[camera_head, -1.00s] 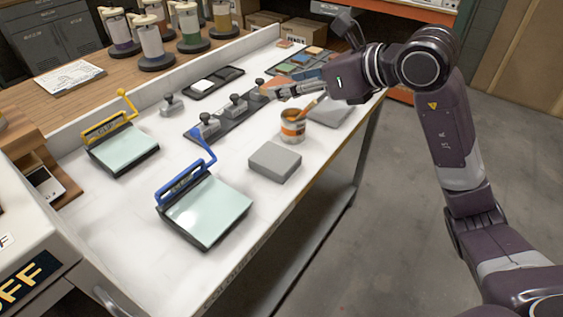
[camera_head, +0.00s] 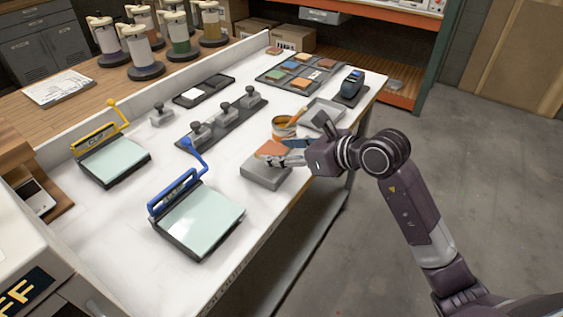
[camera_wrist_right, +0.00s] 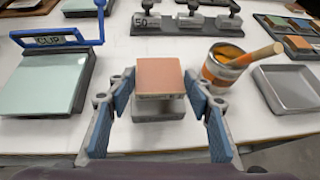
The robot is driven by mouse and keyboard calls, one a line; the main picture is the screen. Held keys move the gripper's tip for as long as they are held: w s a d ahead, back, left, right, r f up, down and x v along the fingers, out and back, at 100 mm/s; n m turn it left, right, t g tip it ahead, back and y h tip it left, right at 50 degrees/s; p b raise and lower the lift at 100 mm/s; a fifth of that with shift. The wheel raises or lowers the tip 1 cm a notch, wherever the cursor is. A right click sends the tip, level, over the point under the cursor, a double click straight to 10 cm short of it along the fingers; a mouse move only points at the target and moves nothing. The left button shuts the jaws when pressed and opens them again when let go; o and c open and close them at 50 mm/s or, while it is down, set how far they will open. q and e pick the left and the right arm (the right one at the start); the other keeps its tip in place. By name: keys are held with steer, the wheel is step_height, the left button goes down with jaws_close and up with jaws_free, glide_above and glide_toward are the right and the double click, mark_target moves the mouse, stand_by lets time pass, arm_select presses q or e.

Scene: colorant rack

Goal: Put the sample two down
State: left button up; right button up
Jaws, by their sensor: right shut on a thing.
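Sample two seems to be the salmon-orange square tile (camera_head: 270,149). It also shows in the right wrist view (camera_wrist_right: 161,77), between the fingertips. My right gripper (camera_head: 275,157) is shut on the tile and holds it flat over the grey block (camera_head: 262,176) on the white bench. In the right wrist view the block (camera_wrist_right: 158,108) shows partly beneath the tile. I cannot tell whether the tile touches the block. My left gripper is not in view.
A can with orange paint and a stick (camera_head: 285,127) stands close behind the gripper. A blue-handled clip board (camera_head: 205,220) lies to the left. Several weights, a grey tray (camera_head: 325,108) and a tile rack (camera_head: 262,76) are farther back. The bench edge is close on the right.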

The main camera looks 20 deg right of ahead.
mark_target(282, 171)
steer(key=shift+f, duration=1.9)
steer(key=o, duration=0.6)
steer(key=shift+f, duration=0.2)
steer(key=o, duration=0.5)
steer(key=shift+r, duration=0.1)
steer(key=shift+c, duration=0.2)
